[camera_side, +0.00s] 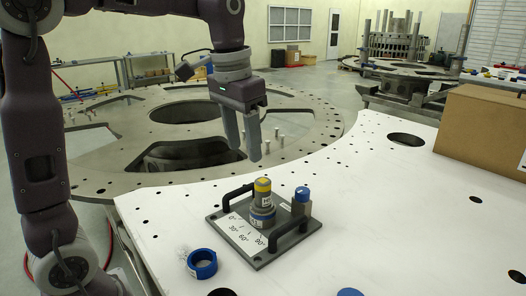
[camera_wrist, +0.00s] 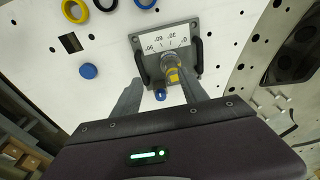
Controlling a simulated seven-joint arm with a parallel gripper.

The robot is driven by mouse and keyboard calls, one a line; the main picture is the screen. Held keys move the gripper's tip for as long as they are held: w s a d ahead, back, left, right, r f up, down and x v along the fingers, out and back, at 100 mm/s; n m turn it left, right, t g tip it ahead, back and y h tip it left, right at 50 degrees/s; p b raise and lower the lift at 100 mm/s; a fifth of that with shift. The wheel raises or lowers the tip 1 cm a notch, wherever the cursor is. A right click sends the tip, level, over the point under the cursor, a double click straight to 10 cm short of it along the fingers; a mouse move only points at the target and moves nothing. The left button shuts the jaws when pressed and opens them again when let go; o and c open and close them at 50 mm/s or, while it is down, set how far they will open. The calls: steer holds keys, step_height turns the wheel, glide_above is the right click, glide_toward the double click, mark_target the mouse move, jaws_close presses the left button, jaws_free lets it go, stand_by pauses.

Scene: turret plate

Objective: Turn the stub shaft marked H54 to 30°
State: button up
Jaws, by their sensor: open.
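A dark grey fixture plate (camera_side: 272,250) with a white angle scale (camera_side: 243,234) reading 0°, 30°, 60°, 90° lies on the white table. A grey stub shaft with a yellow top and blue band (camera_side: 262,204) stands upright behind the scale; it also shows in the wrist view (camera_wrist: 172,72). A shorter blue-topped post (camera_side: 301,200) stands to its right, seen in the wrist view (camera_wrist: 160,95) too. Their tags are too small to read, so I cannot tell which is H54. My gripper (camera_side: 242,152) is open and empty, above and apart from them; it shows in the wrist view (camera_wrist: 162,82).
Two black handles (camera_side: 239,197) (camera_side: 289,244) rise from the fixture's sides. A blue ring (camera_side: 202,263) lies on the table in front of it. A cardboard box (camera_side: 484,128) stands at the right. The table between fixture and box is clear.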

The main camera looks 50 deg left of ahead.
steer(key=g, duration=0.2)
glide_above(263, 180)
step_height(263, 180, down, 3)
steer(key=shift+s+d+f, duration=0.1)
steer(key=shift+f, duration=4.55)
steer(key=c, duration=1.1)
steer(key=shift+o, duration=0.2)
steer(key=n, duration=1.2)
steer(key=o, duration=1.1)
steer(key=shift+c, duration=0.2)
